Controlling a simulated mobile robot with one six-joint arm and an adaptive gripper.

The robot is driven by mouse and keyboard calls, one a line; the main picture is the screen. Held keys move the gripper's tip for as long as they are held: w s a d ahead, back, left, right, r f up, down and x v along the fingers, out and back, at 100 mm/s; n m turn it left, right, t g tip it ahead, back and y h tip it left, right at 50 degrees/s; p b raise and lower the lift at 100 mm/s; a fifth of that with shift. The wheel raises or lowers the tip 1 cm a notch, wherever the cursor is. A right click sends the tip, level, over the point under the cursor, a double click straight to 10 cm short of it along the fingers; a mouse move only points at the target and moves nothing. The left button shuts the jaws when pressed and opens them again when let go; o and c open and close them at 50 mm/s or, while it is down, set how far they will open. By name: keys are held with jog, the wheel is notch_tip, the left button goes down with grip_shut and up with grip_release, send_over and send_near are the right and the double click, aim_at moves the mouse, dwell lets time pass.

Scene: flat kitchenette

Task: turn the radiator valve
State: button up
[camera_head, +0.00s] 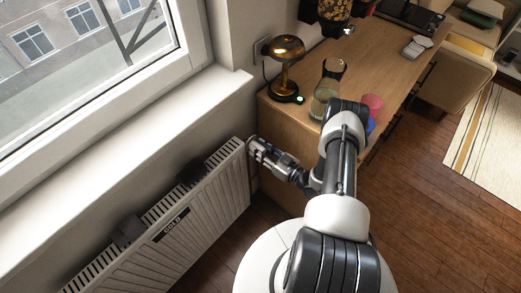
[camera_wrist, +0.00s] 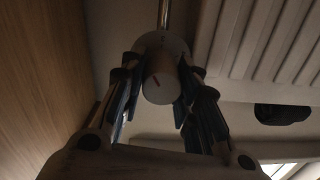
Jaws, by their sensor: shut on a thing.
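The radiator valve (camera_wrist: 160,82) is a pale, rounded knob with a small red mark on its face, seen in the wrist view at the end of a thin metal pipe (camera_wrist: 164,14). My gripper (camera_wrist: 154,100) has one finger on each side of the knob and is shut on it. In the head view my gripper (camera_head: 254,146) is at the right end of the white radiator (camera_head: 190,205), beside the wooden cabinet.
The wooden counter (camera_head: 390,55) stands right of the gripper, bearing a brass lamp (camera_head: 287,62), a glass carafe (camera_head: 326,90) and a pink cup (camera_head: 373,103). The window sill (camera_head: 130,150) runs above the radiator. The wooden floor (camera_head: 430,215) at right is clear.

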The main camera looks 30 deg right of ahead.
jog(key=m, duration=0.4)
jog(key=shift+m, duration=0.3)
jog(key=m, duration=0.3)
jog(key=shift+m, duration=0.4)
jog(key=m, duration=0.7)
jog(key=shift+d+f, duration=0.1)
jog(key=shift+f, duration=0.05)
jog(key=m, duration=0.4)
jog(key=shift+t, duration=0.3)
jog(key=m, duration=0.3)
jog(key=shift+f+m, duration=0.1)
jog(key=shift+m, duration=0.3)
jog(key=m, duration=0.3)
jog(key=shift+m, duration=2.2)
